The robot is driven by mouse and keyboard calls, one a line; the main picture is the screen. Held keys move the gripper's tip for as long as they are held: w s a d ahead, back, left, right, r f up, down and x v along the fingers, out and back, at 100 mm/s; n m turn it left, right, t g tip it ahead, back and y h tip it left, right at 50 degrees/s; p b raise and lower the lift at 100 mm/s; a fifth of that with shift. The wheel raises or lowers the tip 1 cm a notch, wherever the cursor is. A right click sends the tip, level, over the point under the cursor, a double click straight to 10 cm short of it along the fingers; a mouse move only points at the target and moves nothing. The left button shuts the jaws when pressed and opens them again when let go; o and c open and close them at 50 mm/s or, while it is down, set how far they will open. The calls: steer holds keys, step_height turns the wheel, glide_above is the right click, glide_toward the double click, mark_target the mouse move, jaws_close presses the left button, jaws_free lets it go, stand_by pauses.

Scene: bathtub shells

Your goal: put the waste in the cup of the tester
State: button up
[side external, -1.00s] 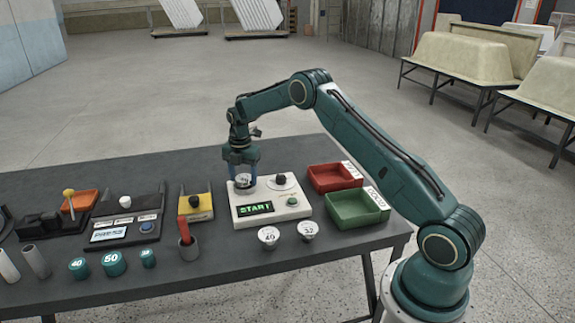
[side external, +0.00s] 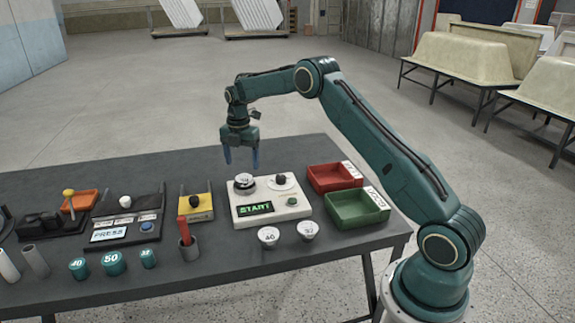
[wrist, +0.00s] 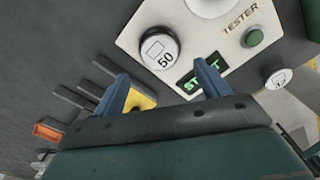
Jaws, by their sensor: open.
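The white tester (side external: 278,209) stands on the dark table, with a display reading START (side external: 255,208), a green button and a black knob. A round white-topped piece (side external: 244,184) sits at the tester's left corner; its top reads 50 in the wrist view (wrist: 156,47). Whether it sits in a cup is hidden. My gripper (side external: 241,160) is open and empty, above and slightly left of that piece, apart from it. Its two blue fingers (wrist: 163,77) show in the wrist view. No piece is clearly marked as waste.
Two white-topped pieces (side external: 268,236) (side external: 307,230) stand before the tester. Red (side external: 333,178) and green (side external: 358,209) trays lie right. A red-handled tool stands in a grey holder (side external: 189,248), left. Several teal pieces (side external: 112,263) and a device showing PRESS (side external: 108,235) are further left.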

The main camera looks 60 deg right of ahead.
step_height(320, 180, up, 6)
stand_by(0.4)
steer(key=shift+r, duration=0.15)
stand_by(0.3)
step_height(320, 180, up, 11)
steer(key=m+t, duration=0.1)
steer(key=m, duration=0.4)
glide_above(243, 179)
steer(key=s+a, duration=0.6)
steer(key=s+a+r+m+t, duration=0.2)
steer(key=s+a+r+m, duration=0.4)
steer(key=s, duration=0.5)
steer(key=s+a+f+m+t, duration=0.1)
steer(key=s+a+f+m, duration=0.1)
steer(key=s, duration=0.9)
steer(key=s+a+f+m+t, duration=0.1)
steer(key=s+a+m, duration=0.4)
steer(key=s, duration=0.7)
steer(key=shift+a+f+m+t, duration=0.15)
steer(key=shift+f+m+t, duration=0.2)
steer(key=shift+m, duration=0.75)
